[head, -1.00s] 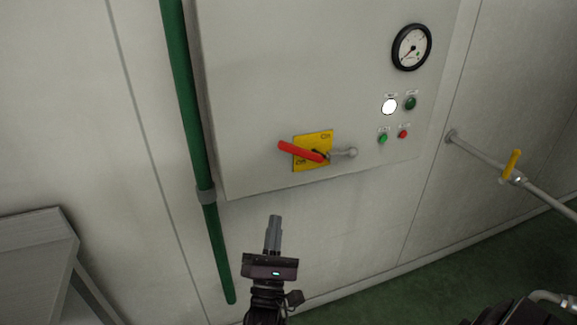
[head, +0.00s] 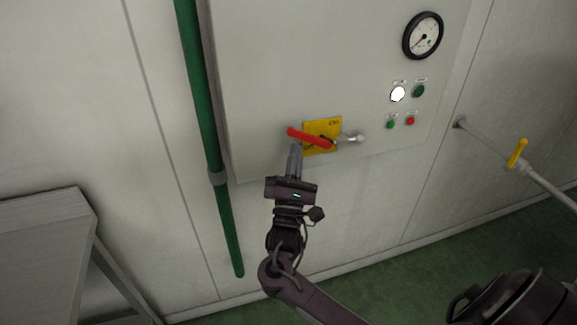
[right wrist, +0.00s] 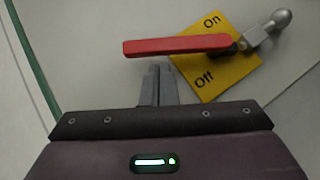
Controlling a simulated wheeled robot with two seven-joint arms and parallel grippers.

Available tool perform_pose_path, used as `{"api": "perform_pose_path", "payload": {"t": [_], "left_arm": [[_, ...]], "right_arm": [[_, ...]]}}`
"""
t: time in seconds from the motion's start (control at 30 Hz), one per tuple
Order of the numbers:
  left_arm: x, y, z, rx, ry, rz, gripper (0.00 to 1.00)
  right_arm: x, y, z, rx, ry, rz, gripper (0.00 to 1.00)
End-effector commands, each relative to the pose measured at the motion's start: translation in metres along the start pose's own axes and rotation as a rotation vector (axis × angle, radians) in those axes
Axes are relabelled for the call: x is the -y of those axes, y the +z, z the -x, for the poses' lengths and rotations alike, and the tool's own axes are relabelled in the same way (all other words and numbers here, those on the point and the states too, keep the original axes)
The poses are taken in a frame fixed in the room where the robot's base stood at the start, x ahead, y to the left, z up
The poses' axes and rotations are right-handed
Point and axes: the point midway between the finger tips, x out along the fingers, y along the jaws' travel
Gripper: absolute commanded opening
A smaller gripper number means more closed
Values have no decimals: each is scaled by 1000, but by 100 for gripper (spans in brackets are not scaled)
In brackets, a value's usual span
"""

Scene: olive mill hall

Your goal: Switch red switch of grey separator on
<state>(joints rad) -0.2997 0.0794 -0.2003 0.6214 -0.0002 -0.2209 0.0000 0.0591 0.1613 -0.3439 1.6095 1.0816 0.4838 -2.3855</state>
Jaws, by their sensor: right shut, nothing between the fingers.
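The red switch (head: 308,137) is a lever on a yellow plate (head: 333,125) low on the grey cabinet (head: 275,60). In the head view the lever's red end points left and slightly up, with a metal ball arm on the other side. In the right wrist view the red lever (right wrist: 178,45) lies across the yellow plate (right wrist: 235,72), marked On and Off. My right gripper (head: 296,148) is shut and empty, its tips just below the lever's red part; they also show in the right wrist view (right wrist: 158,72). I cannot tell if they touch the lever. My left gripper is not in view.
A round gauge (head: 423,36), a white lamp (head: 398,94) and several small buttons sit to the right on the cabinet. A green pipe (head: 203,110) runs down its left side. A pipe with a yellow valve handle (head: 517,152) is at right, a grey table (head: 45,225) at left.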

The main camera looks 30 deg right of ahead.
Motion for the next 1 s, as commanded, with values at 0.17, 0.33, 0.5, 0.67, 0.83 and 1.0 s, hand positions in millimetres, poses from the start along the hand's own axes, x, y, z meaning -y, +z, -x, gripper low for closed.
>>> {"api": "perform_pose_path", "payload": {"t": [0.17,0.33,0.5,0.67,0.83,1.0], "left_arm": [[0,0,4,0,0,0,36],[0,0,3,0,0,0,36],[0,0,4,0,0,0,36],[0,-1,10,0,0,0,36],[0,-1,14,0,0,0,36],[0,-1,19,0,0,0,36]], "right_arm": [[0,5,-5,-2,0,-1,0],[0,5,-4,-2,0,-1,0],[0,5,-5,-1,-2,-2,0],[-2,8,-7,-1,-20,-20,0],[-3,8,-8,-1,-43,-42,0],[-4,11,-11,0,-64,-63,0]]}}
